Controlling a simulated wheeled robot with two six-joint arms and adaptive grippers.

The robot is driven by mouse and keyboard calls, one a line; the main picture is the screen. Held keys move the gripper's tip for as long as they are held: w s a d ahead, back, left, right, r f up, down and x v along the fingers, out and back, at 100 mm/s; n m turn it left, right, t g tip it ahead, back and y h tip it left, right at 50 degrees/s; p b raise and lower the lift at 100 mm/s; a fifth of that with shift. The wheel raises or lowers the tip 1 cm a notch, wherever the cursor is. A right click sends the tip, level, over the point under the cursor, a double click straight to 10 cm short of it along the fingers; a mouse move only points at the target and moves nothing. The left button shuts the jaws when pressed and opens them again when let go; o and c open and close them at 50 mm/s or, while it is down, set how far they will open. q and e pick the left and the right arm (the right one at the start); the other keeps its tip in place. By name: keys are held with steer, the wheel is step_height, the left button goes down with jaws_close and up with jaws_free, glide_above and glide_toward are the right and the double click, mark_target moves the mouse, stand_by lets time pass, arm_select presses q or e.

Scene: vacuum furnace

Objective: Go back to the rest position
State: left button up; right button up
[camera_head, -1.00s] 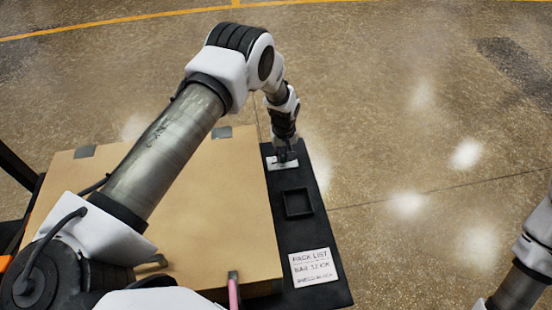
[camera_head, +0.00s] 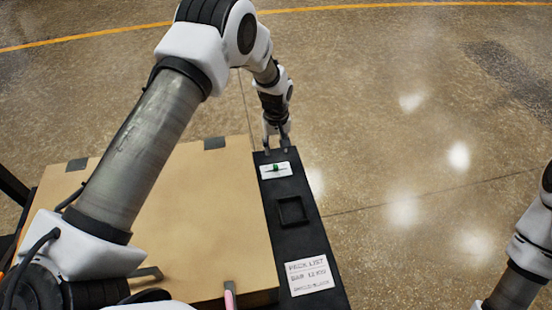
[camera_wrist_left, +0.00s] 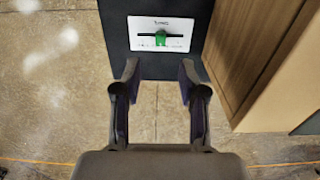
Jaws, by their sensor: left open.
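My left gripper (camera_head: 277,150) is at the far end of the black board, just beyond a small white card. In the left wrist view the gripper (camera_wrist_left: 160,80) has its two fingers apart with nothing between them. The white card (camera_head: 268,174) carries a small green piece (camera_head: 276,168) on a dark bar. The card also shows in the left wrist view (camera_wrist_left: 148,45), with the green piece (camera_wrist_left: 161,38) clear of the fingers. My right arm shows at the right edge, but its gripper is out of view.
The black board (camera_head: 308,218) also holds an empty square recess (camera_head: 292,211) and a printed pack list (camera_head: 309,276). A tan box or panel (camera_head: 215,215) with grey clips lies beside it, under my left arm. Open floor (camera_head: 420,120) lies beyond and to the right.

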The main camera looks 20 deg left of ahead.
arm_select(q)
steer(key=shift+r, duration=1.75)
